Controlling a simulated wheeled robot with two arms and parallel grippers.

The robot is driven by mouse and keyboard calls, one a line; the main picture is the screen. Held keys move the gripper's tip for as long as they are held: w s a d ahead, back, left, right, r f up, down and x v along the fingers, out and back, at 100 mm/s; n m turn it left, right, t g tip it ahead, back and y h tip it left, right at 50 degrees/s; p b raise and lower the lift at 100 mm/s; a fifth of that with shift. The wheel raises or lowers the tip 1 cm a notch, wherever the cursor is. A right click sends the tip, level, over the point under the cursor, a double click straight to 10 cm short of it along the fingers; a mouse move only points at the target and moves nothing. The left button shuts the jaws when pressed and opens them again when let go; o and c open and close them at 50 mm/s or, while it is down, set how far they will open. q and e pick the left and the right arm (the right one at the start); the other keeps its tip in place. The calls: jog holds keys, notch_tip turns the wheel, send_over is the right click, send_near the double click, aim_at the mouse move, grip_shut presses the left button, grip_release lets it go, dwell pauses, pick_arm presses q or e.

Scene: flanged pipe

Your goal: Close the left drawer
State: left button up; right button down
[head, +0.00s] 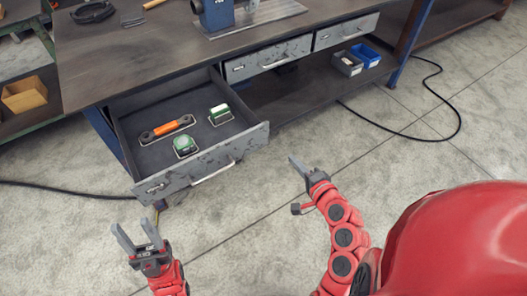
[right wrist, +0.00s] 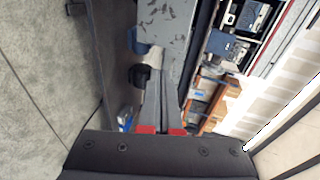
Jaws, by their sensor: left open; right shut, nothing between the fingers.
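The left drawer (head: 202,168) is pulled well out from under the workbench, with its grey scuffed front facing me and a pale bar handle (head: 213,173) on it. Inside lie an orange-handled tool (head: 168,128) and two green items (head: 184,146), (head: 221,114). My left gripper (head: 137,238) is open and empty, in front of and below the drawer's left end. My right gripper (head: 297,164) is shut and empty, to the right of the drawer front and apart from it. In the right wrist view the shut fingers (right wrist: 161,105) point toward a grey scuffed panel.
Two other drawers (head: 267,60), (head: 346,32) are shut under the workbench top (head: 130,60). A grey bin (head: 347,63) and a blue bin (head: 366,55) sit on the lower shelf. A black cable (head: 452,133) lies on the floor at right. The floor before the drawer is clear.

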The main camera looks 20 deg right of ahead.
jog(key=s+a+y, duration=0.1)
jog(key=a, duration=0.1)
jog(key=b, duration=0.2)
send_near(258, 140)
jog(key=shift+n+g, duration=0.3)
jog(key=x, duration=0.6)
jog(key=shift+w+d+r, duration=0.1)
jog(key=shift+w+r, duration=0.05)
jog(key=shift+r, duration=0.05)
jog(key=shift+w, duration=0.15)
jog(key=shift+w, duration=0.1)
